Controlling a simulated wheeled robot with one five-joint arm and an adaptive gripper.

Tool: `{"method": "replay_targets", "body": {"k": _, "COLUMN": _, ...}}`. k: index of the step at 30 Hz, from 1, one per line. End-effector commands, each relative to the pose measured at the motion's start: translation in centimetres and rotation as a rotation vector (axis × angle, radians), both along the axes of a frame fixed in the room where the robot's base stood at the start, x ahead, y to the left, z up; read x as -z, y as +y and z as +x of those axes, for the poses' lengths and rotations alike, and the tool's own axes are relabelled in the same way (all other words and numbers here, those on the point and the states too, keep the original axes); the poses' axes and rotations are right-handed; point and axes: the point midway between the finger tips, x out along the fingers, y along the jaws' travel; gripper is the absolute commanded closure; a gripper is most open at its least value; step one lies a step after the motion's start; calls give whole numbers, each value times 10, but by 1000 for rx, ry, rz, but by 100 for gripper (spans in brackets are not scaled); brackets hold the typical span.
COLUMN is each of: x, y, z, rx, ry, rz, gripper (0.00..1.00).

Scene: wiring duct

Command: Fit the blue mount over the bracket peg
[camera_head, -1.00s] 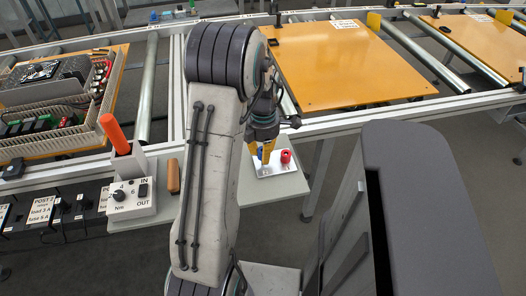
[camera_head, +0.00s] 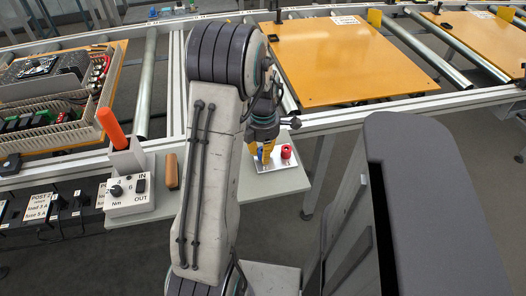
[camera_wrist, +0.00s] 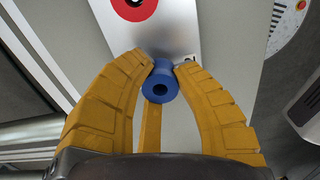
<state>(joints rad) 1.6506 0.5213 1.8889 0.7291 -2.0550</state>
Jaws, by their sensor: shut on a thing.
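My gripper (camera_head: 264,154) is over the front shelf. Its yellow fingers are shut on the blue mount (camera_wrist: 161,82), a small round piece with a dark hole in its end, between the fingertips in the wrist view. The mount (camera_head: 260,153) is only a small blue patch in the head view, mostly hidden by the fingers. A pale plate (camera_wrist: 190,25) lies by the fingertips, and the plate (camera_head: 286,175) shows below the gripper in the head view. I cannot make out a free bracket peg; the fingers and mount cover that part of the plate.
A red round piece (camera_head: 286,152) stands on the plate, right of my gripper. A brown block (camera_head: 172,171) and a control box (camera_head: 131,196) with an orange-handled tool (camera_head: 112,129) are to the left. An orange board (camera_head: 350,60) lies behind on the conveyor.

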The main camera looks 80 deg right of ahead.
Motion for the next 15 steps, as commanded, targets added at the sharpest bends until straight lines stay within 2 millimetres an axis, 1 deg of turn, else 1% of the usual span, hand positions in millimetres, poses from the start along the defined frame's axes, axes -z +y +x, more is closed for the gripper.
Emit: {"method": "replay_targets", "body": {"k": 15, "x": 12, "y": 0, "z": 0, "rx": 0, "ry": 0, "rz": 0, "gripper": 94}}
